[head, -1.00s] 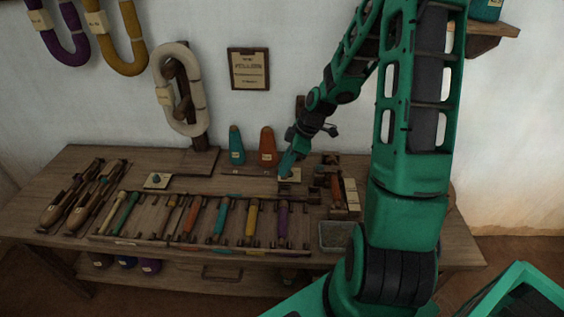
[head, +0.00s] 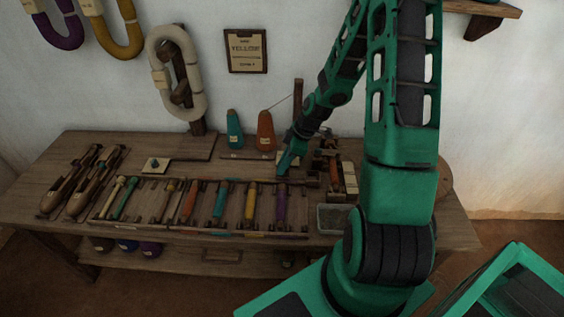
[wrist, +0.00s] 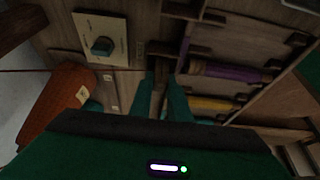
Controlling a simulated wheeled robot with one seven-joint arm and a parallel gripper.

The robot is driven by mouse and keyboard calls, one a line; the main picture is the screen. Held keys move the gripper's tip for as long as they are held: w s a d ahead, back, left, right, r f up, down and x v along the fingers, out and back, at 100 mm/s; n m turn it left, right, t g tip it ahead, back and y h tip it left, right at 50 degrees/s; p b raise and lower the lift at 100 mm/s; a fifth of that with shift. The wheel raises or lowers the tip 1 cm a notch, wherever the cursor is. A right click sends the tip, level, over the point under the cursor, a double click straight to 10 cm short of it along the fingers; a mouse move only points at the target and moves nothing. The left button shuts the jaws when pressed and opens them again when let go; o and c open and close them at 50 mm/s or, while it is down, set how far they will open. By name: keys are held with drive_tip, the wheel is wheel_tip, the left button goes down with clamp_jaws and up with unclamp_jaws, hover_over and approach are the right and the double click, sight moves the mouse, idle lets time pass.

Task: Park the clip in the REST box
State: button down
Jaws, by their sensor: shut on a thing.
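My gripper (wrist: 164,95) is shut on a narrow brown wooden piece (wrist: 160,72), seemingly the clip; its far end is hard to make out. In the head view my gripper (head: 283,171) is low over the bench, in front of the orange cone and behind the purple-wound piece. A pale plate (wrist: 102,40) with a teal block lies ahead and left of the fingers in the wrist view. No label reading REST is legible, so I cannot tell which holder is the REST box.
The orange cone (head: 265,131) stands beside a teal cone (head: 234,130). A row of wound pieces, including a purple one (head: 281,203), lies at the bench front. A grey open tray (head: 333,217) is to the right. A thin thread (wrist: 60,70) crosses the wrist view.

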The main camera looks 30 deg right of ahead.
idle(0.4)
drive_tip(key=c, duration=1.3)
unclamp_jaws()
drive_tip(key=shift+o, duration=0.2)
drive_tip(key=shift+r, duration=4)
drive_tip(key=s+d+r+m+h, duration=0.1)
drive_tip(key=s+r+m, duration=0.4)
drive_tip(key=s, duration=0.4)
drive_tip(key=s+d+r+m+g+h, duration=0.1)
drive_tip(key=s+r+m, duration=0.5)
drive_tip(key=s, duration=0.4)
drive_tip(key=s+d+r+m+g+h, duration=0.1)
drive_tip(key=s+r+m, duration=0.5)
drive_tip(key=s, duration=0.3)
drive_tip(key=shift+s+m, duration=0.3)
drive_tip(key=shift+s, duration=0.1)
